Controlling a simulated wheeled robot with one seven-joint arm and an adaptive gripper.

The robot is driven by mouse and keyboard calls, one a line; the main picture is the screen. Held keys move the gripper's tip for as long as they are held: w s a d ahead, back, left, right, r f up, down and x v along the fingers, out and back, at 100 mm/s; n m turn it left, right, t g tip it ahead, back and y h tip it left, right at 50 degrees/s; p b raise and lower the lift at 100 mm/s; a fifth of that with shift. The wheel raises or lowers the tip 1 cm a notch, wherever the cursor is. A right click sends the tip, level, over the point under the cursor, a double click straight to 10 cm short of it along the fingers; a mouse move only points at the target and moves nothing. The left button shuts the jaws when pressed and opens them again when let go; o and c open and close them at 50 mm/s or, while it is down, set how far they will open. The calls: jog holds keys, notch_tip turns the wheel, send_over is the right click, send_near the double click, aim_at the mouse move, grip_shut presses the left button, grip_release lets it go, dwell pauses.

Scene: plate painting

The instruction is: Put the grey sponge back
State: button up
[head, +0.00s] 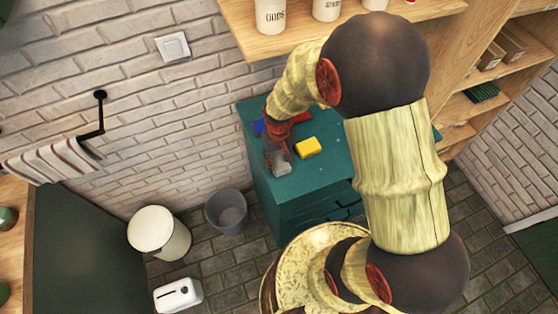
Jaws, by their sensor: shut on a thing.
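The grey sponge (281,169) is between the fingertips of my gripper (277,157), near the front left corner of the teal cabinet top (266,205). My gripper points down and is shut on the grey sponge. I cannot tell whether the sponge touches the cabinet top or hangs just above it. My gripper hides part of the sponge. A yellow sponge (308,148) lies to the right of my gripper. A blue thing (258,127) and a red thing (301,117) lie behind it, partly hidden by my gripper.
A wooden shelf (250,45) with white jars hangs above the cabinet, and a wooden rack (470,105) stands to the right. A grey bin (227,211), a white round bin (160,232) and a white toaster-like box (178,295) stand on the floor at left.

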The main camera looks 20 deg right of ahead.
jog(key=shift+f, duration=0.15)
jog(key=o, duration=1.1)
jog(key=shift+c, duration=0.2)
jog(key=shift+o, duration=0.2)
notch_tip(320, 180, up, 12)
jog(key=p, duration=0.2)
notch_tip(320, 180, up, 13)
jog(key=t, duration=0.2)
send_over(279, 161)
jog(key=s, duration=0.4)
jog(key=s+r+t, duration=0.3)
jog(key=s+r, duration=0.6)
jog(key=r, duration=0.1)
jog(key=shift+s+t, duration=0.3)
jog(key=shift+s, duration=0.1)
